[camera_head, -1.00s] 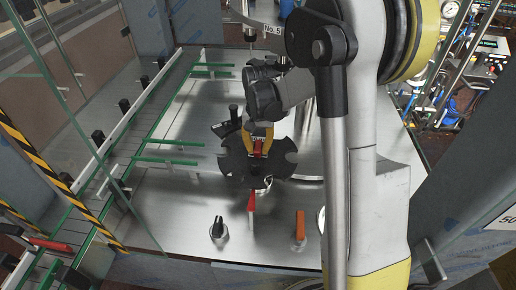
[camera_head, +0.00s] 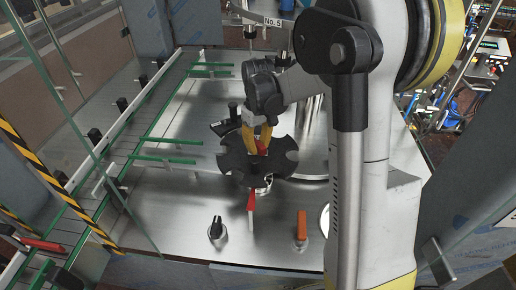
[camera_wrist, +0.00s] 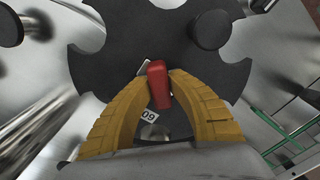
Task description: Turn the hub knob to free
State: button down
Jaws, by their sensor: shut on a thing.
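The hub knob (camera_wrist: 158,84) is a small red handle on top of the dark star wheel (camera_wrist: 110,45). In the wrist view my gripper's yellow fingers (camera_wrist: 158,90) close on the knob from both sides. In the head view the gripper (camera_head: 260,138) reaches down over the star wheel (camera_head: 240,170), and a bit of the red knob (camera_head: 262,147) shows between the fingers. The rest of the knob is hidden by the fingers. A small tag marked 60 or 09 lies near the knob in the wrist view.
A red pointer (camera_head: 251,201), a black knob (camera_head: 217,228) and an orange handle (camera_head: 301,224) stand on the steel table in front of the wheel. Green guide rails (camera_head: 165,160) and glass panels are at left. A sign "No. 5" is behind.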

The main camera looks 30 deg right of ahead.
aim_at(258, 143)
jog(key=n+b, duration=0.1)
jog(key=n, duration=0.3)
jog(key=shift+n, duration=0.3)
jog(key=n, duration=0.4)
jog(key=shift+b, duration=0.3)
jog(key=c, duration=1.3)
grip_release()
jog(key=shift+o, duration=0.2)
notch_tip(258, 143, up, 12)
